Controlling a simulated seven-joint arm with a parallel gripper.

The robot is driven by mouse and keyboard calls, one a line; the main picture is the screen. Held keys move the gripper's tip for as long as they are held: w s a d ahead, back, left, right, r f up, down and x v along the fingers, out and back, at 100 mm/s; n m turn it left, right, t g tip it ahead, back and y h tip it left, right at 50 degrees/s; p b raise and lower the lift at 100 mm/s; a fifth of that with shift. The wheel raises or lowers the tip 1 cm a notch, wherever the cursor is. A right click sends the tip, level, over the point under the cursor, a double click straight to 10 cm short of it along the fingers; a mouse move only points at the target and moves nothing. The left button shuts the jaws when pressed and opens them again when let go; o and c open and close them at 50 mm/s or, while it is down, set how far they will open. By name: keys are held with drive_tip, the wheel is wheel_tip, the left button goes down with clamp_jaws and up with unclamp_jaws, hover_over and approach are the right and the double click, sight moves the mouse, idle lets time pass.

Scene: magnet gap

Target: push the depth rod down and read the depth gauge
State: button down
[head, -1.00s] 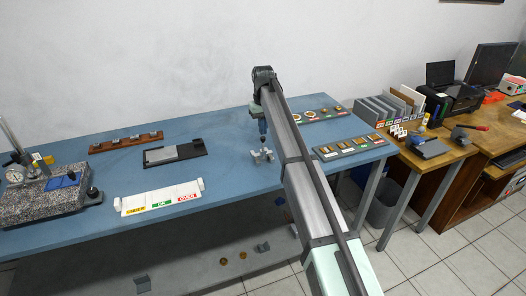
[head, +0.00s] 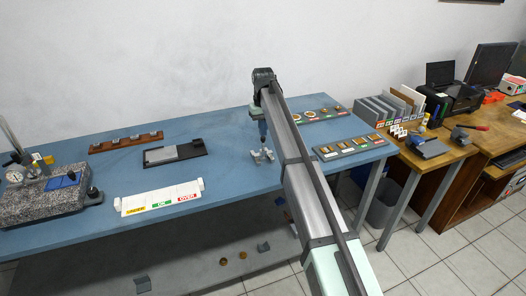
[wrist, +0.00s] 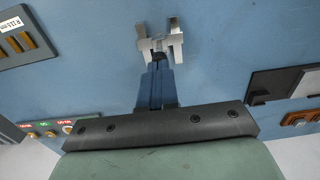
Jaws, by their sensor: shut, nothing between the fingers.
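A small silvery metal piece with upright blocks (head: 262,156) stands on the blue table; it looks like the depth gauge. In the wrist view the metal piece (wrist: 160,42) has two pale blocks joined by a crosspiece. My gripper (head: 263,144) points down right over it, with its blue fingers together. In the wrist view the fingertips (wrist: 156,62) end at the near side of the metal piece and hide part of it. I cannot tell whether they touch it. The depth rod and any gauge reading cannot be made out.
A white board marked UNDER, OK and OVER (head: 160,198) lies to the left. Behind it is a dark tray with a grey plate (head: 176,152). A granite block with a dial gauge (head: 45,203) stands far left. Panels with brass pieces (head: 349,147) lie right. Table around the metal piece is clear.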

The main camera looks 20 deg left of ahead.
drive_tip(key=shift+f, duration=0.75)
idle(0.4)
wheel_tip(320, 180, up, 9)
idle(1.2)
idle(0.3)
